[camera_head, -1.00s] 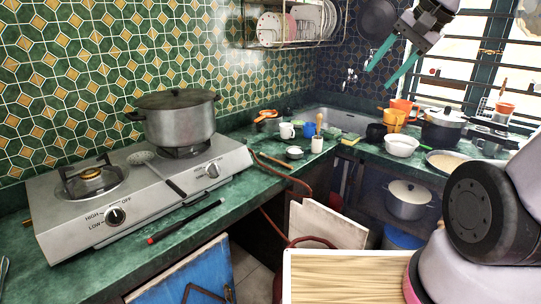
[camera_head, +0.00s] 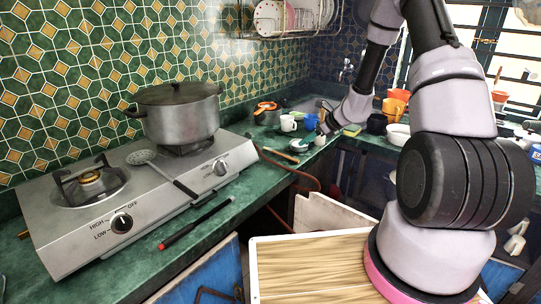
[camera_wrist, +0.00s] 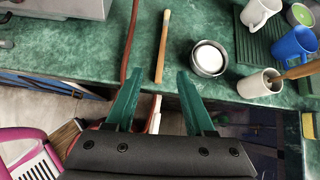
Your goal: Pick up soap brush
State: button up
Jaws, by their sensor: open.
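A slim wooden-handled brush with a pale tip (camera_wrist: 163,45) lies on the green counter in the wrist view, beside a small metal bowl holding something round and white (camera_wrist: 208,58). It appears as a brown stick in the head view (camera_head: 280,154). I take this for the soap brush. My gripper (camera_wrist: 158,73) is open and empty, its teal fingers pointing toward the counter edge, with the brush's near end between them in the picture. Whether they touch it I cannot tell. In the head view my gripper (camera_head: 308,139) is small and partly hidden by my wrist.
A white cup (camera_wrist: 259,84) with a wooden-handled tool in it stands right of the bowl. A blue mug (camera_wrist: 293,47) and a white mug (camera_wrist: 260,12) stand behind it. A red hose (camera_wrist: 131,40) runs left of the brush. The stove (camera_head: 140,190) fills the counter's left.

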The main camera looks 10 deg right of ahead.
jog(key=m, duration=0.1)
send_near(290, 157)
jog(key=w+a+f, duration=0.2)
jog(key=shift+w+a, duration=0.1)
jog(key=shift+a, duration=0.2)
jog(key=shift+w+x, duration=0.25)
jog(key=shift+x, duration=2.45)
jog(key=shift+r, duration=0.1)
grip_shut()
